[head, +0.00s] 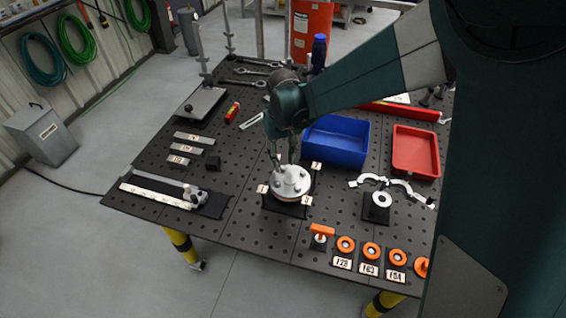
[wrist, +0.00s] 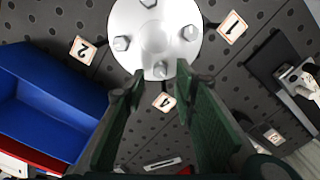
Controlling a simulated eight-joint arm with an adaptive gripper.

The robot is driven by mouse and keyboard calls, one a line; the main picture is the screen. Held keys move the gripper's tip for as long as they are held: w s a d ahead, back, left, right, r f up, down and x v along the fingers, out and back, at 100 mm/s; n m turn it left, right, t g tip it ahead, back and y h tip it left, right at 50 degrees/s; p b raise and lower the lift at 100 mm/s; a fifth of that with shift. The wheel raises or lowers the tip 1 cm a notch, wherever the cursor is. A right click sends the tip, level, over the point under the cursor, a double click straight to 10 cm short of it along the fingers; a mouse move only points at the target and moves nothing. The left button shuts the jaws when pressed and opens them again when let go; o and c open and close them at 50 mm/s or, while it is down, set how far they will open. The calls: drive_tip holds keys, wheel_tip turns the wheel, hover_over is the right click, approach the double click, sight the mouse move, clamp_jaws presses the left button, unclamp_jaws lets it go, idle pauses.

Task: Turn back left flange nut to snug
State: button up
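A round silver flange (head: 291,196) with several hex nuts on its top stands on a dark base on the perforated table. Numbered tags surround it. My gripper (head: 283,158) points down over its back left side. In the wrist view the flange (wrist: 155,18) is at the top, and my gripper (wrist: 158,80) has its two green fingers apart. The nut (wrist: 160,69) by tag 4 (wrist: 164,101) shows between the fingertips, with space on both sides. It looks like the back left nut. I cannot tell the fingertips' height relative to it.
A blue bin (head: 338,152) stands close behind and right of the flange, with a red tray (head: 415,160) further right. A clamp fixture (head: 197,196) lies left. Orange-topped parts (head: 371,250) line the front edge. The table between flange and clamp is clear.

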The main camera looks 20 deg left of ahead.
wheel_tip(320, 180, up, 10)
drive_tip(key=shift+f, duration=0.15)
idle(0.3)
drive_tip(key=p, duration=0.2)
hover_over(284, 168)
drive_tip(key=shift+f, duration=2.15)
drive_tip(key=shift+f, duration=3.9)
drive_tip(key=c, duration=0.9)
